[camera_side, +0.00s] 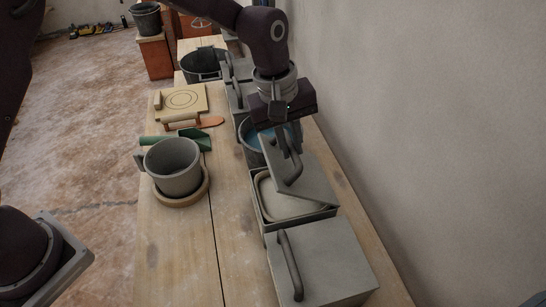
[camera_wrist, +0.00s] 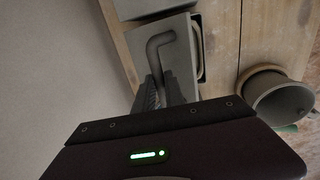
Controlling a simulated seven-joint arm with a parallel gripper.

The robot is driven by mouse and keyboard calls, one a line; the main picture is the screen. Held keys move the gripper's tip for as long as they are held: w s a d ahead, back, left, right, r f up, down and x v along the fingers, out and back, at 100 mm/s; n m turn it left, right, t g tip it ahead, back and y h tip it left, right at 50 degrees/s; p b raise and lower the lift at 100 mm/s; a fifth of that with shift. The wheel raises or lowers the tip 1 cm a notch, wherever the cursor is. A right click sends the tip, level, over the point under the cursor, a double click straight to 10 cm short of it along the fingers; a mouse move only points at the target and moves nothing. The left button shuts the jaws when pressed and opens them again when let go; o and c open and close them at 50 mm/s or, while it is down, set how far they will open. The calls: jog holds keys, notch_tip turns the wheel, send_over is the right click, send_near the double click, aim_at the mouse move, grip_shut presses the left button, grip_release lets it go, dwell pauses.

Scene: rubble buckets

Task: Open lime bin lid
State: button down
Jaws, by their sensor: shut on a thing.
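The lime bin (camera_side: 263,217) is a grey box on the bench in the side view, with pale contents (camera_side: 287,208) showing. Its grey lid (camera_side: 315,182) is off its seat and tilted over the far part of the opening. The lid also shows in the wrist view (camera_wrist: 183,68). My gripper (camera_side: 289,150) is shut on the lid's bent handle (camera_side: 293,172), with the fingers at one end of it. In the wrist view the handle (camera_wrist: 163,39) runs up from between the fingers. The far part of the bin is hidden under the lid.
A closed grey box (camera_side: 330,262) with a handle stands nearer the camera. A bucket with blue contents (camera_side: 251,154) is behind the lid. A grey mug-like pot (camera_side: 172,168) stands left on a round wooden base (camera_side: 186,200). A wall (camera_side: 410,120) borders the bench's right.

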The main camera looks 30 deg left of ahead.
jog(key=w+d+r, duration=0.3)
jog(key=w+d, duration=0.5)
dwell(0.4)
jog(key=c, duration=1.4)
grip_release()
jog(key=shift+r, duration=0.1)
notch_tip(320, 180, up, 7)
jog(key=s+a, duration=0.1)
